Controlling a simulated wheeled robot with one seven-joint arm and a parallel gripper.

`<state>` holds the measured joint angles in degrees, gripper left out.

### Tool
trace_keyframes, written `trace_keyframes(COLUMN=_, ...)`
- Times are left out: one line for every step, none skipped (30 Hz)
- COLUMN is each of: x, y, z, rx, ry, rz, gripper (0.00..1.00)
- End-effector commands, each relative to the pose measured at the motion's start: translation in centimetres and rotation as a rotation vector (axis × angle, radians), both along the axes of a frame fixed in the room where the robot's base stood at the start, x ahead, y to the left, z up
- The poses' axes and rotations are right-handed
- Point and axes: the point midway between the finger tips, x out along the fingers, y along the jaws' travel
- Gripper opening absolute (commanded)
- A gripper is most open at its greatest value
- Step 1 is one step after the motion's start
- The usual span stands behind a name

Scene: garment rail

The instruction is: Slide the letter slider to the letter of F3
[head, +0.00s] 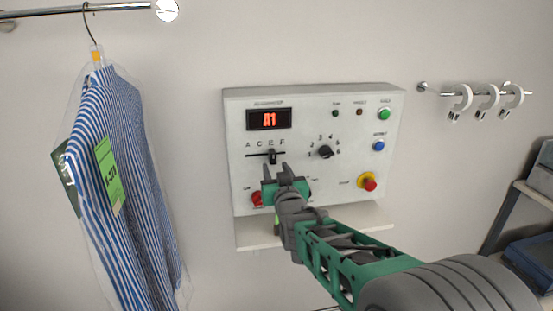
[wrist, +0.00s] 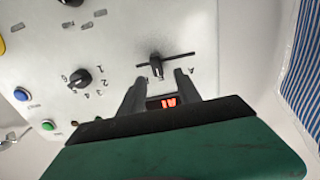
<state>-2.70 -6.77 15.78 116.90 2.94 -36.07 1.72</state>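The letter slider (head: 272,157) is a dark knob on a horizontal slot below the letters A, C, E and F on the white control panel (head: 235,180). The knob stands roughly under E, right of the slot's middle. It also shows upside down in the wrist view (wrist: 155,65). The display (head: 268,119) reads A1 in red. My gripper (head: 276,169) is just below the slider in the head view. Its two dark fingers are apart, with nothing between them; in the wrist view the knob shows just beyond the gap between the fingertips (wrist: 162,84).
A black rotary number knob (head: 326,152) sits right of the slider. Green (head: 384,114), blue (head: 379,146) and red-on-yellow (head: 369,182) buttons line the right side. A red knob (head: 257,199) is low at left. A bagged striped shirt (head: 125,180) hangs left.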

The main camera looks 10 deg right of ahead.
Motion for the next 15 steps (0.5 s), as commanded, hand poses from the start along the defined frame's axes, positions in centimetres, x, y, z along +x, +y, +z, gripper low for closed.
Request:
trace_keyframes(x=1.0, y=-0.1, z=0.1, rx=0.0, ry=0.003, rz=-0.002, gripper=0.4)
trace_keyframes(x=1.6, y=-0.2, z=0.2, rx=0.0, ry=0.003, rz=-0.003, gripper=0.4)
trace_keyframes(x=2.4, y=-0.2, z=0.3, rx=0.0, ry=0.003, rz=-0.004, gripper=0.4)
trace_keyframes(x=3.0, y=-0.3, z=0.2, rx=-0.001, ry=0.004, rz=-0.005, gripper=0.4)
trace_keyframes(x=3.5, y=-0.3, z=0.2, rx=0.0, ry=0.004, rz=-0.005, gripper=0.4)
trace_keyframes(x=4.2, y=-0.3, z=0.2, rx=0.0, ry=0.004, rz=-0.005, gripper=0.4)
trace_keyframes(x=4.6, y=-0.4, z=0.2, rx=0.0, ry=0.004, rz=-0.005, gripper=0.4)
trace_keyframes(x=5.0, y=-0.4, z=0.1, rx=0.0, ry=0.004, rz=-0.005, gripper=0.4)
trace_keyframes(x=5.4, y=-0.4, z=0.1, rx=0.0, ry=0.003, rz=-0.005, gripper=0.4)
trace_keyframes(x=5.6, y=-0.4, z=0.1, rx=0.0, ry=0.004, rz=-0.005, gripper=0.4)
trace_keyframes(x=5.8, y=-0.4, z=0.0, rx=0.0, ry=0.004, rz=-0.005, gripper=0.4)
trace_keyframes(x=5.9, y=-0.3, z=0.0, rx=0.0, ry=0.003, rz=-0.005, gripper=0.4)
trace_keyframes(x=6.0, y=-0.3, z=0.0, rx=0.0, ry=0.003, rz=-0.005, gripper=0.4)
trace_keyframes(x=6.0, y=-0.3, z=0.0, rx=0.0, ry=0.002, rz=-0.005, gripper=0.4)
trace_keyframes(x=6.0, y=-0.3, z=0.0, rx=0.0, ry=0.002, rz=-0.005, gripper=0.4)
